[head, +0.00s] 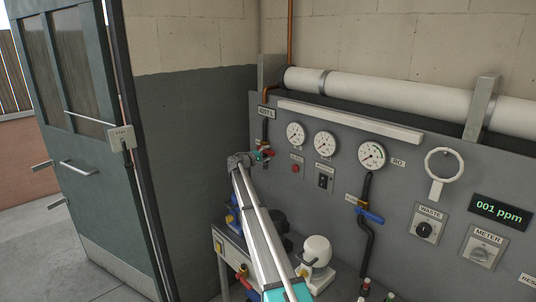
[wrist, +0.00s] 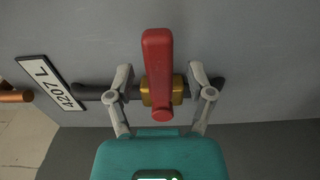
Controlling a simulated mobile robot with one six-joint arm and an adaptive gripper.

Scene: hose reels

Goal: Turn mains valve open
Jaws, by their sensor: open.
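A red lever (wrist: 159,60) sits on a brass valve body (wrist: 155,90) on a dark pipe. In the wrist view the lever lies crosswise to the pipe. In the head view the red lever (head: 268,152) is small and partly hidden by my gripper (head: 255,158). My gripper also shows in the wrist view (wrist: 160,72), open, with one finger on each side of the valve and lever. Gaps show between the fingers and the lever.
A label plate reading 4207 L (wrist: 50,84) is beside the pipe. The grey panel (head: 400,235) carries gauges, a blue-handled valve (head: 369,215), switches and a 001 ppm display (head: 500,211). A low bench (head: 222,250) with pumps stands below. A green door (head: 75,130) is at left.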

